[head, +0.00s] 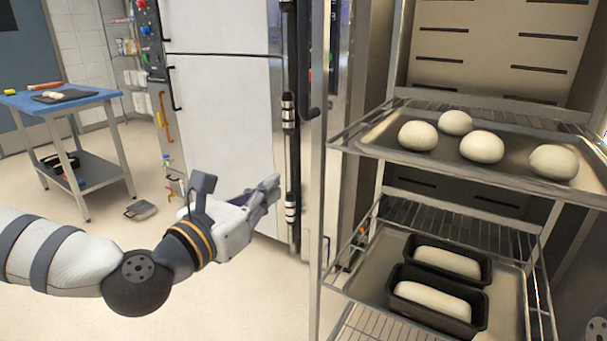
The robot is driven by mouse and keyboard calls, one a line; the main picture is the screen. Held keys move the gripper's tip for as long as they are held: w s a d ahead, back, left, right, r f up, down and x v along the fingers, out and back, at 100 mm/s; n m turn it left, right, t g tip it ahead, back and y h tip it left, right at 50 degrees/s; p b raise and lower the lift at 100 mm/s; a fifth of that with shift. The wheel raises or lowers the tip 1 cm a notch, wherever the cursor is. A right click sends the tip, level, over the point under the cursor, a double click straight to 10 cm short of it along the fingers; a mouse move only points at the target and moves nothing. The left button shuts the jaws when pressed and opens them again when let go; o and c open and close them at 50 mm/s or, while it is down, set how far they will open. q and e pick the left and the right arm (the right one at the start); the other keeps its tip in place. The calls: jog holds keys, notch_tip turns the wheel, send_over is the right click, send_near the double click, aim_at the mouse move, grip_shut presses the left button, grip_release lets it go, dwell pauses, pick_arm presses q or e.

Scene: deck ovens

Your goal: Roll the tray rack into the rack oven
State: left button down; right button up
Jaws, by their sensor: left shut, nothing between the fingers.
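The tray rack (317,200) stands close on the right, with wire shelves. Its upper shelf bears a metal tray (380,135) with several round dough balls (482,147). Its lower shelf bears a tray (512,300) with two dark loaf pans (478,318) of pale dough. Behind the rack is a steel chamber with slotted walls (490,50), which looks like the rack oven; the rack hides much of it. My left gripper (272,188) is shut and empty, left of the rack's upright and apart from it. My right gripper is not in view.
A white oven door (225,110) with dark handles stands behind my left gripper. A blue-topped table (75,101) with a dark tray is at the far left. A grey object (140,210) lies on the floor. Open floor (60,240) lies at left.

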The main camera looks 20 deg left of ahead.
aim_at(317, 156)
pick_arm(q)
jog(key=x, duration=1.3)
jog(key=shift+w+d, duration=0.1)
jog(key=shift+d, duration=0.05)
jog(key=shift+f, duration=0.1)
